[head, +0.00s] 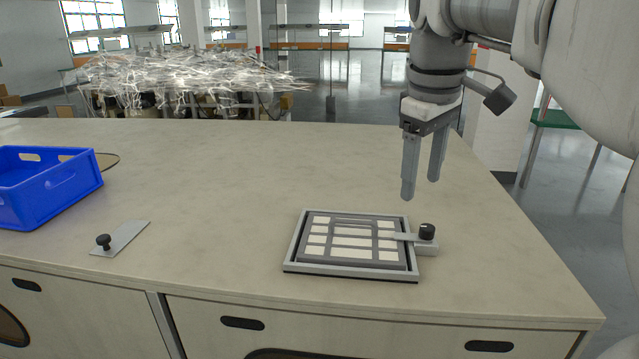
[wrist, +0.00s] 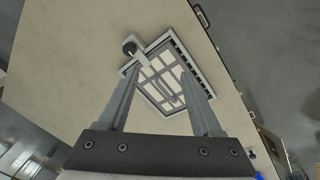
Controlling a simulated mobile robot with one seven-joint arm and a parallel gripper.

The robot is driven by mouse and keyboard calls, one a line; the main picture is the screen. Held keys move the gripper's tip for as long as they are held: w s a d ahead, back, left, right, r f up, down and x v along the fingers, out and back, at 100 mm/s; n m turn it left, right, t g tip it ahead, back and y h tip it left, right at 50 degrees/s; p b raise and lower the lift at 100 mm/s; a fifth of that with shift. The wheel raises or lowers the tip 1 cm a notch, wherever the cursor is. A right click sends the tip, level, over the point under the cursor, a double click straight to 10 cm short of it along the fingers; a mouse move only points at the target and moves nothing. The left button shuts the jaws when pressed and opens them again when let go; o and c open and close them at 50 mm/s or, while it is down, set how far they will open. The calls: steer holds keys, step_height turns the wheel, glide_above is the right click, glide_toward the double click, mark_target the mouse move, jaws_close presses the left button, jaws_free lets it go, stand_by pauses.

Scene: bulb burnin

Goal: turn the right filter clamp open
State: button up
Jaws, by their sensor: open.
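The right filter clamp (head: 427,232) is a grey arm with a black knob at the right side of the filter frame. Its arm reaches left over the frame's edge onto the filter. The filter (head: 352,240), a dark grid with pale panels, lies in the light grey frame (head: 289,250) on the table. My gripper (head: 421,190) is open and empty, pointing down above the table, behind and above the clamp and apart from it. In the wrist view the clamp's knob (wrist: 129,48) shows beyond the left finger, at the frame's corner. My gripper's fingers (wrist: 160,85) are spread.
A blue crate (head: 50,185) stands at the table's left. A flat grey plate with a black knob (head: 120,240) lies left of the frame. The table (head: 220,200) is clear between them. Its right edge runs close to the clamp.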

mark_target(428, 227)
steer(key=w+d+r+n+g+p, duration=0.2)
steer(key=w+d+r+n, duration=0.15)
steer(key=w+d, duration=0.35)
steer(key=shift+y, duration=0.4)
steer(key=f+b, duration=0.1)
steer(key=f, duration=0.4)
steer(key=f+b, duration=0.2)
steer(key=f, duration=0.4)
steer(key=f+b, duration=0.1)
steer(key=f, duration=0.5)
steer(key=shift+w+a+f, duration=0.2)
steer(key=shift+w+a, duration=0.15)
jaws_close()
